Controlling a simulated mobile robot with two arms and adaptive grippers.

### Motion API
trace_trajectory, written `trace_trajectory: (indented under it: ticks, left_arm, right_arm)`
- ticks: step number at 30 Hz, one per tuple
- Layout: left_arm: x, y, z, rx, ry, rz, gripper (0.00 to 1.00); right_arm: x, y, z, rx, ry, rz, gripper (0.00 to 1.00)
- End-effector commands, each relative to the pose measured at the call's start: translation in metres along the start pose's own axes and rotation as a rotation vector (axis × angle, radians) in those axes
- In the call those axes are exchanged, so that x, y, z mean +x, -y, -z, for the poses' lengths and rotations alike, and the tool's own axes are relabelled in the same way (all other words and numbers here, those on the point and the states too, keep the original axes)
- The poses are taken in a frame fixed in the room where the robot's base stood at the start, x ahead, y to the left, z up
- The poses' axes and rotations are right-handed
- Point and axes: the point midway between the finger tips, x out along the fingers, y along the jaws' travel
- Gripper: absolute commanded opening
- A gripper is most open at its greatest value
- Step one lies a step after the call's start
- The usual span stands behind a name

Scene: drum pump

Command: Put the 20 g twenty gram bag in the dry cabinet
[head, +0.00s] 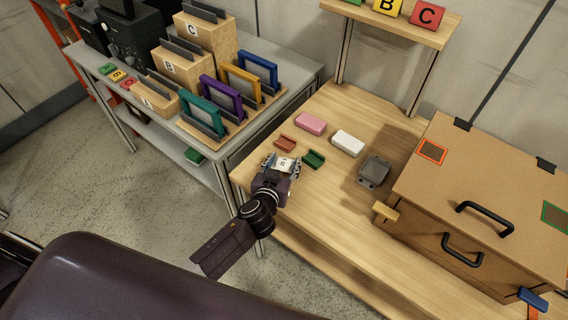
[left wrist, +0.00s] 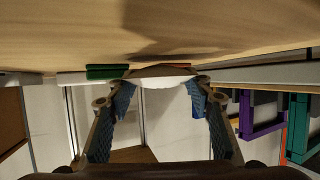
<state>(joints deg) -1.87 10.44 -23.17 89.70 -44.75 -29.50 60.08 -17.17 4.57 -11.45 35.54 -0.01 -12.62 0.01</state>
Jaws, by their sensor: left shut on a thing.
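My left gripper (head: 281,164) is shut on a small white bag with a dark printed label (head: 285,164), held above the front left part of the wooden table. The print is too small to read for sure. In the left wrist view the pale bag (left wrist: 160,82) sits between the tips of the two blue-padded fingers (left wrist: 158,92). A large brown box-like cabinet (head: 420,190), which I take for the dry cabinet, stands on the table at the right, apart from the gripper. It has black handles on top and front and looks closed. My right gripper is not seen.
On the wooden table (head: 315,220) lie a red block (head: 285,142), a green block (head: 314,159), a pink block (head: 311,123), a white block (head: 348,143) and a grey device (head: 374,171). A grey side table (head: 305,75) holds framed racks. The table front is clear.

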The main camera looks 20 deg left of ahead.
Motion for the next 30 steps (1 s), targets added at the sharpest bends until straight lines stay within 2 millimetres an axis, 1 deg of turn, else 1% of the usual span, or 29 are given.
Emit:
trace_trajectory:
  ticks: [5,7,12,18,21,24,27,30]
  left_arm:
    - [-0.014,0.000,0.035,-0.001,-0.005,-0.001,0.28]
    - [-0.022,-0.001,0.055,-0.002,-0.006,-0.004,0.28]
    - [-0.042,-0.001,0.102,-0.002,-0.008,-0.004,0.28]
    - [-0.060,0.000,0.146,-0.001,-0.005,-0.002,0.28]
    - [-0.066,0.000,0.161,-0.001,-0.004,-0.002,0.28]
    - [-0.070,0.000,0.170,-0.001,-0.003,-0.002,0.28]
    - [-0.072,0.000,0.175,0.000,-0.001,-0.001,0.28]
    - [-0.073,0.001,0.175,0.001,0.001,-0.003,0.28]
  right_arm:
    - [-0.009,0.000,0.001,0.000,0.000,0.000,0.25]
    - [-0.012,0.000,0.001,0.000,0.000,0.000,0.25]
    - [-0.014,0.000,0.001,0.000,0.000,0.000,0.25]
    - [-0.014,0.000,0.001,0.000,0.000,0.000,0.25]
    - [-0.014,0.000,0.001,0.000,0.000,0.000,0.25]
    - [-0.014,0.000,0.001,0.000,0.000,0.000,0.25]
    - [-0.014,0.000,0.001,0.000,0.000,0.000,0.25]
    - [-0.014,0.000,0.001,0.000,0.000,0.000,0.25]
